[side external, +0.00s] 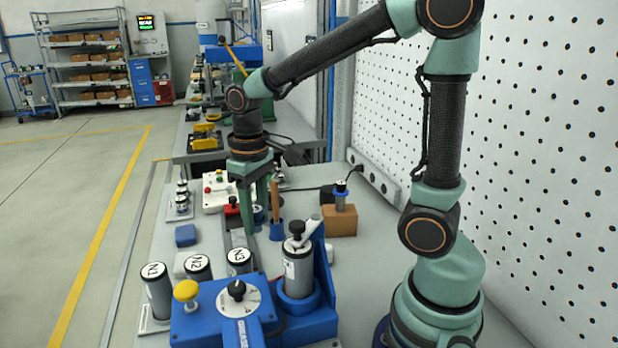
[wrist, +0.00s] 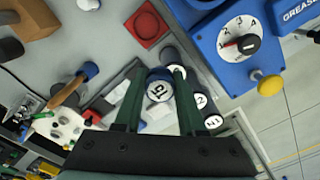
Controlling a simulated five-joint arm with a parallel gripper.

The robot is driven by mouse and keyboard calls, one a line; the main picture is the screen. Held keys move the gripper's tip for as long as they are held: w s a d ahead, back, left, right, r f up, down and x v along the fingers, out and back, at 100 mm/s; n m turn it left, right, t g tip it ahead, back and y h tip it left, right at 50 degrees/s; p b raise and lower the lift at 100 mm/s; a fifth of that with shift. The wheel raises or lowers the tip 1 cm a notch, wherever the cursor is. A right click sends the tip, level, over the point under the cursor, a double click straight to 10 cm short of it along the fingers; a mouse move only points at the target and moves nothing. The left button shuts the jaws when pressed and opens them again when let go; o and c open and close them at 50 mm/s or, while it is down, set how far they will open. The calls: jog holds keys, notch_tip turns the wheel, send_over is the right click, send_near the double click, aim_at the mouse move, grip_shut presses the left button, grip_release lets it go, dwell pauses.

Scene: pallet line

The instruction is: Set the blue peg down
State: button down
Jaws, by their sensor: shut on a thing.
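In the side view my gripper (side external: 257,205) points down over the bench, left of a wooden-handled tool (side external: 276,212). A small part of the peg (side external: 258,214) shows blue between the fingers there. Its lower end is hidden, so I cannot tell whether it touches the surface below.
Grey cylinders N1 (side external: 156,290), N2 (side external: 197,267) and N3 (side external: 239,262) stand in front of my gripper. A blue dial unit (side external: 200,325) and a grey cylinder (side external: 298,270) in a blue holder are nearer. A brown block (side external: 340,222) stands to the right.

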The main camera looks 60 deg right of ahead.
jog(key=w+d+r, duration=0.2)
jog(key=w+d, duration=0.1)
jog(key=d, duration=0.2)
notch_tip(320, 180, down, 19)
jog(key=shift+a+f, duration=0.15)
jog(key=shift+f, duration=0.05)
jog(key=shift+f, duration=0.3)
